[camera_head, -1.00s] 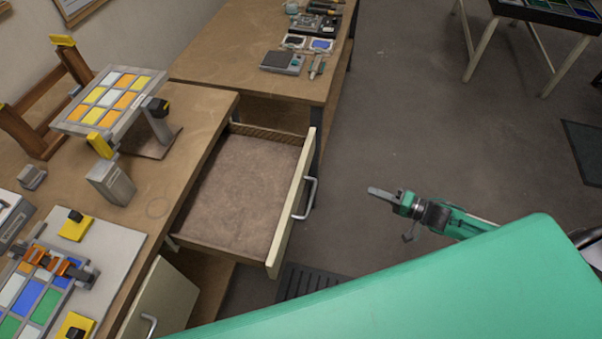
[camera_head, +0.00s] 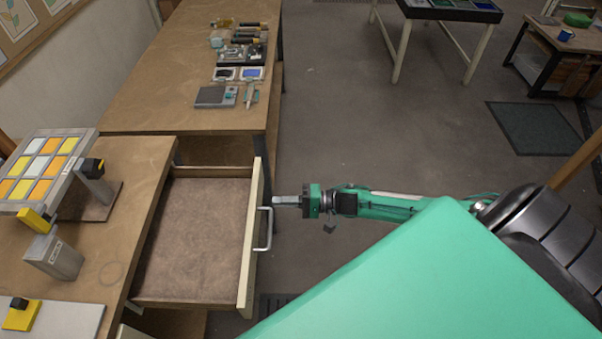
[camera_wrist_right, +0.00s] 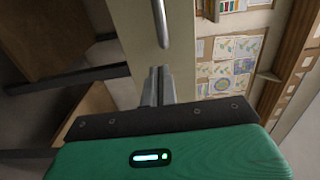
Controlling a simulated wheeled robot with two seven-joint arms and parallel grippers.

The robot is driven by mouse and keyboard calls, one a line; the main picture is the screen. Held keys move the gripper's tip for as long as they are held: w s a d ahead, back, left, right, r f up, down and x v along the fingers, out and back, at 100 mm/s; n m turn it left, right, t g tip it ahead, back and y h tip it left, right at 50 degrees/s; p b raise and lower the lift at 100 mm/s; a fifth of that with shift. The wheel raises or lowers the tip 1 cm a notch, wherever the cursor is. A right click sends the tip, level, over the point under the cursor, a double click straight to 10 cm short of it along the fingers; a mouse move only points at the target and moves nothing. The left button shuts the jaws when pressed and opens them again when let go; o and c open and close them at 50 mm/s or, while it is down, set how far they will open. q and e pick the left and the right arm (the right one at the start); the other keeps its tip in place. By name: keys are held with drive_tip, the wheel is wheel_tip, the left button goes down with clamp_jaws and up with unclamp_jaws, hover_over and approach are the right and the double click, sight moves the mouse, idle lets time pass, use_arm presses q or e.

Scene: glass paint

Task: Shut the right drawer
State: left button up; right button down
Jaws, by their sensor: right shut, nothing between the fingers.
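The right drawer (camera_head: 195,235) stands pulled out from the workbench, and its inside looks empty. Its cream front (camera_head: 249,240) carries a metal bar handle (camera_head: 268,229). My right gripper (camera_head: 277,201) is shut and empty, with its fingertips close to the handle near its far end. In the right wrist view the shut fingers (camera_wrist_right: 158,77) point at the drawer front (camera_wrist_right: 136,35), just short of the handle (camera_wrist_right: 160,22). I cannot tell whether they touch it. My left gripper is not in view.
The workbench (camera_head: 110,235) holds a stand with a coloured glass panel (camera_head: 38,168) and a grey block (camera_head: 52,258). A second table (camera_head: 150,105) with tools stands behind. The floor to the right (camera_head: 400,140) is clear.

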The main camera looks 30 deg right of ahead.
sight(259, 201)
drive_tip(key=shift+x, duration=1.15)
drive_tip(key=shift+w+a+p, duration=0.2)
drive_tip(key=shift+a+p, duration=0.1)
drive_tip(key=shift+a, duration=0.05)
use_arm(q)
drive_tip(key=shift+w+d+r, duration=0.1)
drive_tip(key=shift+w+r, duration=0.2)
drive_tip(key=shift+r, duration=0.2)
use_arm(e)
drive_tip(key=shift+w+a, duration=0.1)
